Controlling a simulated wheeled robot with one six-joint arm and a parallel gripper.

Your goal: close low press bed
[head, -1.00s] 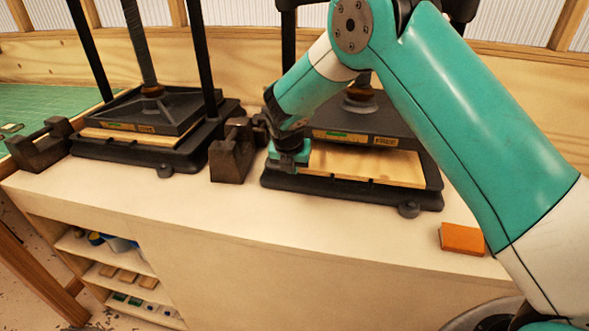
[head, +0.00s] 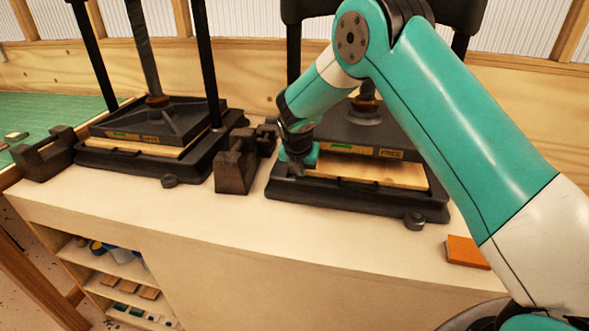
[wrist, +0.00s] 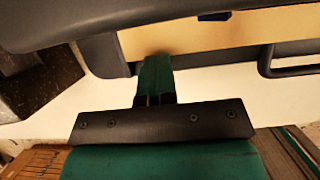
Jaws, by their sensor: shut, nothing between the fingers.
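The right press (head: 362,133) has a black platen on a central screw, with a pale wooden bed board (head: 375,171) showing out under its front edge. The board sits over a black base frame (head: 350,199). My gripper (head: 297,166) is shut and empty, low at the front left corner of this press, by the board's left end. In the wrist view my gripper (wrist: 155,72) shows narrow teal fingers held together, their tips close to the black edge and pale board. Whether they touch is unclear. My arm hides part of the platen's right side.
A second press (head: 158,124) stands at left, its own pale board (head: 135,144) showing at the front. Dark metal blocks (head: 236,165) stand between the presses and at far left (head: 45,155). An orange block (head: 465,252) lies at right.

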